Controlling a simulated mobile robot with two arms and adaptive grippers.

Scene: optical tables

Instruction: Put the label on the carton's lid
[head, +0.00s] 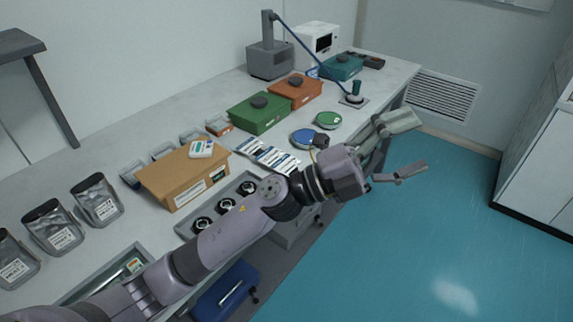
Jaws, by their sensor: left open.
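The brown carton (178,178) stands on the long bench, left of my left arm, with its lid on and white stickers on its front side. A small white piece with blue-green marks (201,148) lies on the lid near its back right edge; I cannot tell for sure whether it is the label. Several white and dark printed strips (268,157) lie on the bench to the right of the carton. My left gripper (408,148) is open and empty, out over the bench's front edge and the blue floor, well away from the carton. My right gripper is not in view.
A grey tray with dark round parts (226,205) sits before the carton. Silver pouches (97,199) stand at left. Green (258,113) and orange (295,91) boxes, blue (304,138) and green (328,119) discs lie farther back. A blue case (226,291) is below.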

